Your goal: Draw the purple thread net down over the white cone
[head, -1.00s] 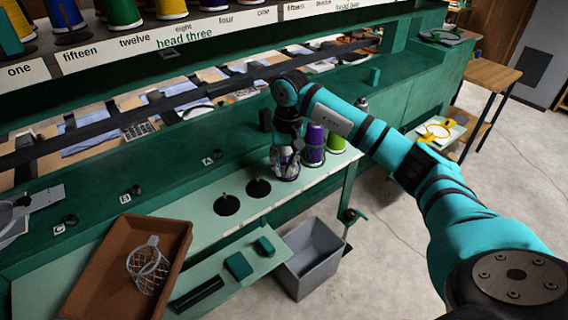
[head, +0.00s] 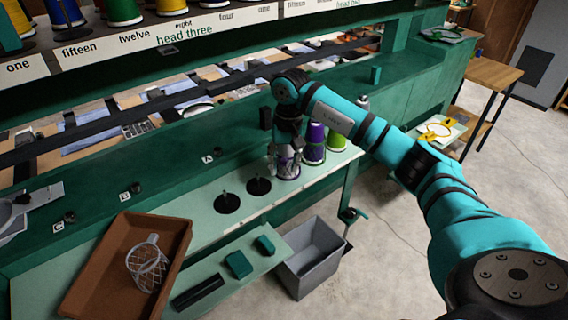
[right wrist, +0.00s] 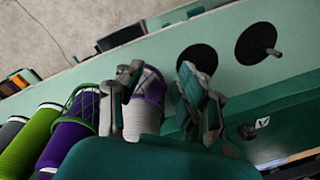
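The white cone (head: 290,167) stands on the pale green shelf below my right gripper (head: 284,154). In the right wrist view the white cone (right wrist: 143,117) is between the spread fingers of the right gripper (right wrist: 162,92), nearer the left finger. The purple thread net (right wrist: 154,86) shows as a purple band at one end of the cone. The fingers hide part of it, so I cannot tell how far it covers the cone. My left gripper is not in view.
Beside the white cone stand a purple cone (head: 314,139) and a green cone (head: 336,140). Two dark discs with pegs (head: 227,203) are left of it. A grey bin (head: 313,255) stands below the shelf.

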